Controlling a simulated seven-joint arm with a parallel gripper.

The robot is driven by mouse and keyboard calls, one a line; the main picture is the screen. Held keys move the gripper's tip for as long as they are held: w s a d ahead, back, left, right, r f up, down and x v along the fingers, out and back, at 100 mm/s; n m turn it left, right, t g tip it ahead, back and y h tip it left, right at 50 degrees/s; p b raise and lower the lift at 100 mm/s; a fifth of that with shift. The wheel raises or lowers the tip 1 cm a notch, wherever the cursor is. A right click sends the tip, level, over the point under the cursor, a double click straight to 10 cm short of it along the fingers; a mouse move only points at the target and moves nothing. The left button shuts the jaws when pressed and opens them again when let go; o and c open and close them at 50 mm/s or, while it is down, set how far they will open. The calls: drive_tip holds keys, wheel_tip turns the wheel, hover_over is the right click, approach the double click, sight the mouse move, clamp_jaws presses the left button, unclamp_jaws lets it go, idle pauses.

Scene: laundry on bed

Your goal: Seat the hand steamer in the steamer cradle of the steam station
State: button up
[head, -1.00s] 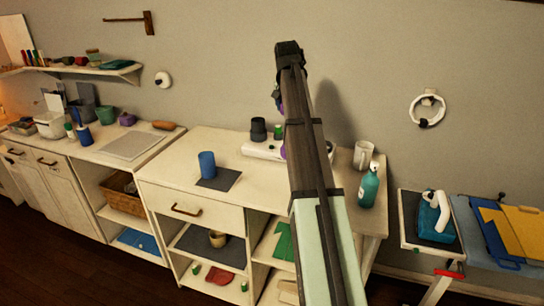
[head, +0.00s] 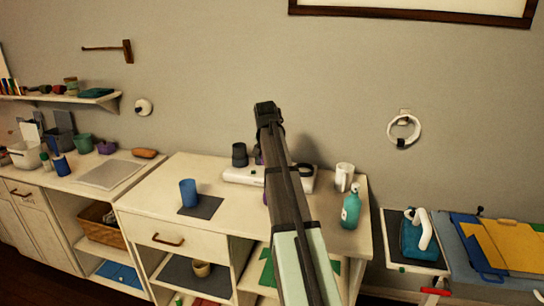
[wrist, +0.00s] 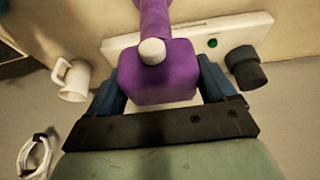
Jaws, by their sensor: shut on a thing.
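The purple hand steamer (wrist: 158,80) is held between the two blue fingers of my gripper (wrist: 160,88) in the wrist view. A pale round knob shows on it. In the head view my dark arm hides most of the steamer; a little purple (head: 259,158) shows beside it. The steam station (head: 238,175) is a white base on the table, partly behind my arm. In the wrist view the steam station (wrist: 122,46) lies beyond the steamer, with a green button and a dark round part at right. The cradle cannot be made out clearly; contact between steamer and station is unclear.
A white mug (head: 344,176) and a teal bottle (head: 351,209) stand right of the station. A blue cup (head: 188,192) on a dark mat is at left. The wall (head: 210,80) is close behind. Open tabletop (head: 150,190) lies left of the mat.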

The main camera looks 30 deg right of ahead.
drive_tip(key=o, duration=1.7)
drive_tip(key=shift+f, duration=0.1)
drive_tip(key=v, duration=1.2)
